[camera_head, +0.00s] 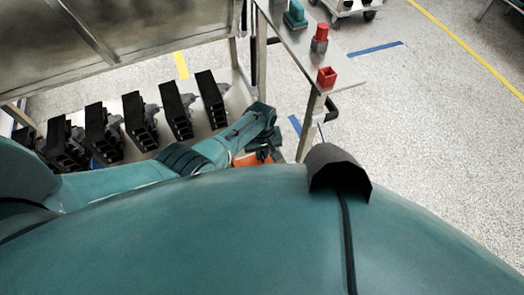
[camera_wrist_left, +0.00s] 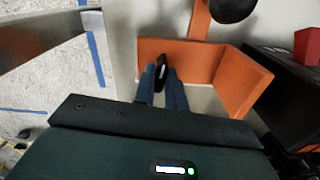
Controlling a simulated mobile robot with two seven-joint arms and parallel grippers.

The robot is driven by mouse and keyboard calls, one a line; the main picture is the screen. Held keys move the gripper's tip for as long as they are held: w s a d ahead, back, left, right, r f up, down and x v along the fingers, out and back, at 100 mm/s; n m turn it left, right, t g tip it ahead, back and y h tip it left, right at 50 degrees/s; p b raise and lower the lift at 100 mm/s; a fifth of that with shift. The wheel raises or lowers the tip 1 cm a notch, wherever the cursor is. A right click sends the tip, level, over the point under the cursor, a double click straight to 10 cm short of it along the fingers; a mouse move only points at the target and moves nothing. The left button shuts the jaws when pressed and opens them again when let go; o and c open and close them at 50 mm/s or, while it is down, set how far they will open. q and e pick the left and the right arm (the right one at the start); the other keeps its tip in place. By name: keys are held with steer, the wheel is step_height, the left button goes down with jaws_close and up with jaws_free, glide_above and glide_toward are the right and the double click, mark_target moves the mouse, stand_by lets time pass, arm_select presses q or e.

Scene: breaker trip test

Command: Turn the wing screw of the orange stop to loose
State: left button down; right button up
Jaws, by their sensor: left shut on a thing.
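The orange stop (camera_wrist_left: 206,62) fills the middle of the left wrist view as an angled orange bracket. The black wing screw (camera_wrist_left: 161,72) stands at its left part, between the two blue fingertips of my left gripper (camera_wrist_left: 162,80). The gripper is shut on the wing screw. In the head view my left gripper (camera_head: 263,153) is small and dark, low over the orange stop (camera_head: 243,160), which is partly hidden by my arm and body. I cannot tell from the frames how far the screw is turned. My right gripper does not show.
Several black breaker units (camera_head: 140,122) stand in a row left of the gripper. A side shelf (camera_head: 303,42) holds a red open box (camera_head: 327,76) and other small parts. In the wrist view a black block (camera_wrist_left: 282,88) stands right of the stop, and a black round part (camera_wrist_left: 232,8) is above.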

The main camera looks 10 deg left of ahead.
arm_select(q)
steer(key=shift+n, duration=0.8)
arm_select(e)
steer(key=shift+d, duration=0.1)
arm_select(q)
steer(key=c, duration=1.4)
jaws_free()
steer(key=shift+c, duration=0.2)
steer(key=shift+r, duration=0.1)
